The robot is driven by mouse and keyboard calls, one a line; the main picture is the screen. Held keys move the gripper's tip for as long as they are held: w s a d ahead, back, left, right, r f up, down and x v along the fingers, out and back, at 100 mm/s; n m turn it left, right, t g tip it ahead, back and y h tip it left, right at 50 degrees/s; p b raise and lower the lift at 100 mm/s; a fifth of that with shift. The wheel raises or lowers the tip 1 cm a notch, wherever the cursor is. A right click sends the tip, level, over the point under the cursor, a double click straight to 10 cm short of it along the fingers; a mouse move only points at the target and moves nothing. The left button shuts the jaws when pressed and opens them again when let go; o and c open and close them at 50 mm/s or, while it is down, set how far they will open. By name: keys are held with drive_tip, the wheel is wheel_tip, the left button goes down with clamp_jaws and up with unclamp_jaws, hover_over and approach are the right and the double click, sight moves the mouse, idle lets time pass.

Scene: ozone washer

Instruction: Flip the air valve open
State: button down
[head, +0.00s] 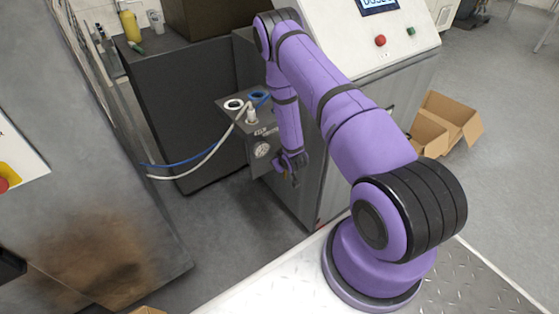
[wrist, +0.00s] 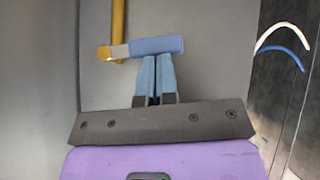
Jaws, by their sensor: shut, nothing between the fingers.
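The air valve shows in the wrist view, with a blue lever handle (wrist: 156,46) and a brass body and pipe (wrist: 118,20). The handle lies sideways in the picture, across the upright pipe. My gripper (wrist: 154,60) is shut and empty, with its blue-grey fingertips right at the lower edge of the handle. I cannot tell whether they touch it. The valve is mostly hidden by the gripper there.
A white control cabinet (head: 400,70) with a red button stands right behind my arm. White and blue hoses (head: 190,165) run left from the gauge box. A dark cabinet (head: 185,115) stands behind it.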

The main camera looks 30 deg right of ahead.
drive_tip(key=shift+a+f+h, duration=0.1)
drive_tip(key=shift+f+h, duration=0.05)
drive_tip(key=shift+h, duration=0.15)
drive_tip(key=d+f+n+t+h, duration=0.2)
drive_tip(key=d+f+n+h, duration=0.1)
drive_tip(key=f+n+h, duration=0.2)
drive_tip(key=shift+f+h, duration=1.4)
drive_tip(key=shift+h, duration=0.1)
drive_tip(key=shift+d, duration=0.2)
